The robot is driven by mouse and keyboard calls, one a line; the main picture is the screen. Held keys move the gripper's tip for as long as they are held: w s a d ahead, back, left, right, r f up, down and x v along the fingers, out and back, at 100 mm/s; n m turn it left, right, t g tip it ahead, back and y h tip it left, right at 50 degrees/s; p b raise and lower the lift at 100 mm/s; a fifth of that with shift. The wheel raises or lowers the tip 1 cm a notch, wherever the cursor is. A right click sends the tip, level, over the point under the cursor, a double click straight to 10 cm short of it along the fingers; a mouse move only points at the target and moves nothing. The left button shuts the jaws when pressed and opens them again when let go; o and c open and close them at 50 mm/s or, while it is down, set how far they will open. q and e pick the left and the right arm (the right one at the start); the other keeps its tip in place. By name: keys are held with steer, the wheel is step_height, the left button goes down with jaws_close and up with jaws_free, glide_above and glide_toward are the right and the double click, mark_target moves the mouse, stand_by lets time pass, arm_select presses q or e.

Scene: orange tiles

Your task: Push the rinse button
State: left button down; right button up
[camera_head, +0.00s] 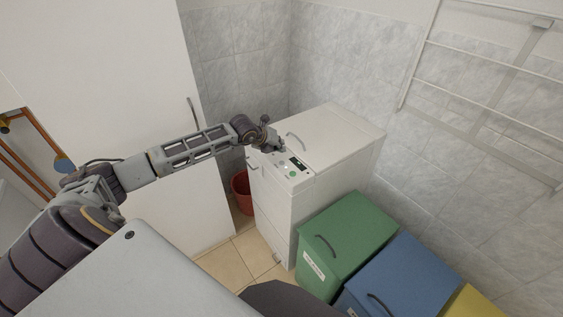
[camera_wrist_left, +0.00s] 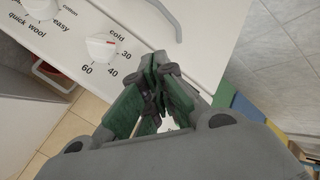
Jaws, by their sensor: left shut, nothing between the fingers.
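The white washing machine (camera_head: 330,150) stands against the tiled wall, with a control panel (camera_head: 290,168) along its top front edge. My left gripper (camera_head: 280,147) is shut and empty, over the left part of the panel. In the left wrist view the shut fingers (camera_wrist_left: 158,98) are beside a white temperature dial (camera_wrist_left: 101,46) marked cold, 30, 40 and 60. Whether they touch the panel I cannot tell. The fingers hide part of the panel, and no rinse label is legible. My right gripper is not in view.
A green bin (camera_head: 350,228) and a blue bin (camera_head: 405,275) stand to the right of the machine, with a yellow one (camera_head: 472,303) beyond. A red bucket (camera_head: 241,192) sits left of it. A white door (camera_head: 120,75) is at left. A drying rack (camera_head: 480,70) hangs on the wall.

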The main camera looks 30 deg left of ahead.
arm_select(q)
steer(key=shift+r, duration=0.9)
